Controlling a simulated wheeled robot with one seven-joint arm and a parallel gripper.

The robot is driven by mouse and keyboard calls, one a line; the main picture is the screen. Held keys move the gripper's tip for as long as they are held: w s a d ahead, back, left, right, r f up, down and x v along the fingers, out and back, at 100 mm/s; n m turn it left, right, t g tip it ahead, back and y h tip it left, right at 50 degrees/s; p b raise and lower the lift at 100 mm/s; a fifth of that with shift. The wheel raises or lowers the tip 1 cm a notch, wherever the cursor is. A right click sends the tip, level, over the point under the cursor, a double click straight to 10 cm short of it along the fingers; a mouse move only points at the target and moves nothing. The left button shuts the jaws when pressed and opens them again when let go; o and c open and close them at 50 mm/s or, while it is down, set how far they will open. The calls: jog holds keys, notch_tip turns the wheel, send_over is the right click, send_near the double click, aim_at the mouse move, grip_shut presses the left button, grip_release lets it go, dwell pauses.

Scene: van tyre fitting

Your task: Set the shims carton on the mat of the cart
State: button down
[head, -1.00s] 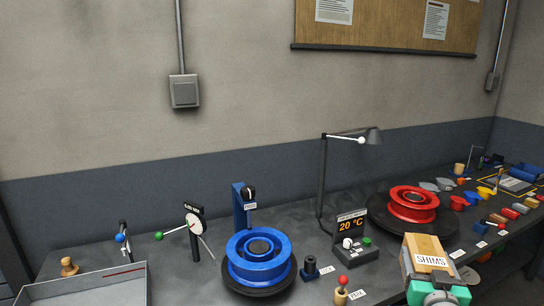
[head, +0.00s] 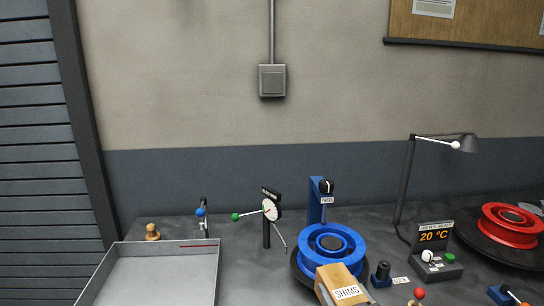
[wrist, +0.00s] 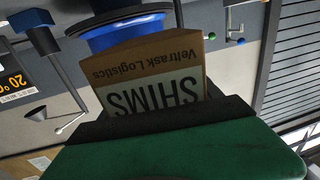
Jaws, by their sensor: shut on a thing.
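The shims carton (head: 340,285) is a brown cardboard box with a white SHIMS label. It shows at the bottom of the head view, in front of the blue wheel rim. In the wrist view the carton (wrist: 150,75) fills the middle, its label upside down, with the dark edge of my gripper (wrist: 165,122) across it.
A blue rim (head: 332,243) on a dark turntable stands just behind the carton. A grey tray (head: 160,246) is at the left.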

aim_at(329, 290)
jog(key=a, duration=0.3)
jog(key=shift+n+y, duration=0.4)
jog(key=shift+w+d, duration=0.1)
